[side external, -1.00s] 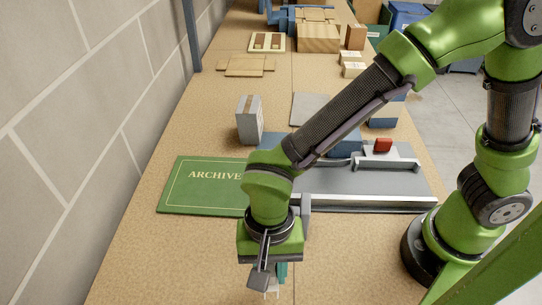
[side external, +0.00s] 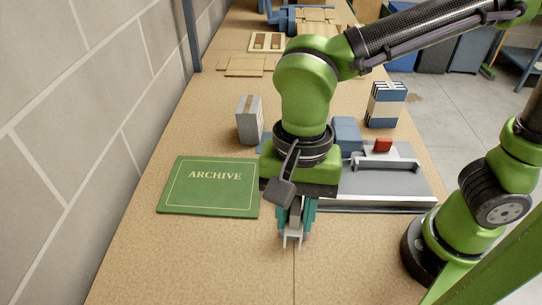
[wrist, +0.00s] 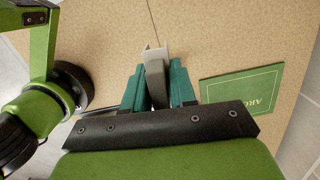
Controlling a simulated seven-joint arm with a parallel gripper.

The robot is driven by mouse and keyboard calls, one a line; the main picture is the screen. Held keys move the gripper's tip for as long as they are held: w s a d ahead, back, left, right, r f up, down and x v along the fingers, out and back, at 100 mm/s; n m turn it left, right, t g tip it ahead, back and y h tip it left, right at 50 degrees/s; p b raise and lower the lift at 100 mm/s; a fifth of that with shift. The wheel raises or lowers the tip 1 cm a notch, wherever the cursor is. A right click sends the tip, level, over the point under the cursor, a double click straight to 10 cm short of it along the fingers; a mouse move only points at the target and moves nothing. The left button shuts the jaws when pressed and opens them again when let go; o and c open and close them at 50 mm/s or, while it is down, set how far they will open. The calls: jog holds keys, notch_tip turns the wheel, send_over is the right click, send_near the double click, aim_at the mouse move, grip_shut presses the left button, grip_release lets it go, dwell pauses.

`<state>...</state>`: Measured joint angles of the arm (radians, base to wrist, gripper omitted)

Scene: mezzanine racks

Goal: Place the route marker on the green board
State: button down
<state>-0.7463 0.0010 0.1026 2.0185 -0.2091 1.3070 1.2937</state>
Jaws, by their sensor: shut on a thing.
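The green board (side external: 208,200), lettered ARCHIVE, lies flat on the table left of my gripper. It also shows at the right in the wrist view (wrist: 235,90). My gripper (side external: 296,220) has teal fingers and points down, shut on a light grey angular piece, which I take as the route marker (side external: 292,240). In the wrist view the grey marker (wrist: 154,72) sticks out between the fingers (wrist: 158,88). It appears raised above the table, to the right of the board and not over it. Its upper part is hidden between the fingers.
A grey tray-like fixture (side external: 385,182) with a red block (side external: 383,145) stands right of my gripper. A grey box (side external: 249,120) stands behind the board, and a blue-and-white stack (side external: 386,104) at the back right. The front table (side external: 200,260) is clear.

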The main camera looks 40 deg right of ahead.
jog(key=w+d+m+t, duration=0.2)
jog(key=w+d+m, duration=1)
jog(key=m, duration=0.5)
jog(key=f, duration=0.6)
jog(key=w+f, duration=0.1)
jog(key=f, duration=0.3)
jog(key=shift+a+f, duration=0.1)
jog(key=shift+a, duration=0.2)
jog(key=shift+w+f, duration=0.1)
jog(key=shift+f, duration=0.25)
send_over(221, 183)
jog(key=shift+s+d+f, duration=0.15)
jog(key=shift+f, duration=0.3)
jog(key=shift+s+d+f, duration=0.1)
jog(key=shift+f, duration=2.05)
